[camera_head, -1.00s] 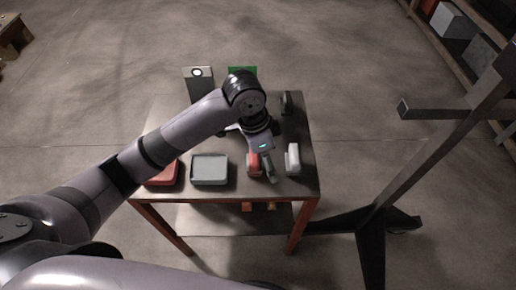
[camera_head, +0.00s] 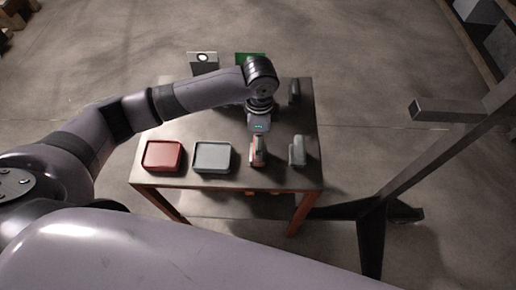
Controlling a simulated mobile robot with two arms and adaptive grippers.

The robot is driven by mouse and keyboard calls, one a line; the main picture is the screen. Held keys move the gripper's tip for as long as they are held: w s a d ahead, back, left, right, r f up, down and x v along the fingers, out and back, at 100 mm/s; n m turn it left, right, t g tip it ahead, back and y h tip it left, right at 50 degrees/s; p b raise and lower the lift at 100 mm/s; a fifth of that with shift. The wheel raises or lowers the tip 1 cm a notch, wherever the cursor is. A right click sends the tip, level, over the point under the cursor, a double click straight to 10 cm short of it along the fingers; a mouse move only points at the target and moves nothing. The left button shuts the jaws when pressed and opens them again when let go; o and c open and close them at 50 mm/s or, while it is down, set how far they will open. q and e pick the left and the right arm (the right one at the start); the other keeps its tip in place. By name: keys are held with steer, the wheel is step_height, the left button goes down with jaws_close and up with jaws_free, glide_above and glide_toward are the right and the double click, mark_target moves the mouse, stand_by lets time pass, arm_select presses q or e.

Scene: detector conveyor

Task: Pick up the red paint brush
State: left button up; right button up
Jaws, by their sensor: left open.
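The red paint brush (camera_head: 252,160) lies on the table near its front edge, partly hidden under my left gripper. My left gripper (camera_head: 259,149) points down directly over the brush and is open. From this angle I cannot tell whether its fingers touch the brush. My right gripper is out of view.
A grey-white brush-like object (camera_head: 297,152) stands close to the right of the red brush. A grey tray (camera_head: 212,172) and a red tray (camera_head: 163,170) sit to the left on the table (camera_head: 225,184). A dark metal stand (camera_head: 410,155) rises to the right.

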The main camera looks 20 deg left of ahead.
arm_select(q)
steer(key=shift+f, duration=0.6)
step_height(320, 180, down, 4)
steer(key=shift+s+a+f+p, duration=0.1)
steer(key=shift+s+a+p, duration=0.05)
steer(key=shift+p, duration=0.75)
steer(key=shift+f, duration=0.5)
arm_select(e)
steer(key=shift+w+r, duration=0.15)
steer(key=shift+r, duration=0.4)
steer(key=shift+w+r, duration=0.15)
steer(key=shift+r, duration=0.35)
arm_select(q)
steer(key=shift+c, duration=0.6)
steer(key=c, duration=1.3)
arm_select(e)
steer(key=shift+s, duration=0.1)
arm_select(q)
steer(key=shift+r, duration=0.1)
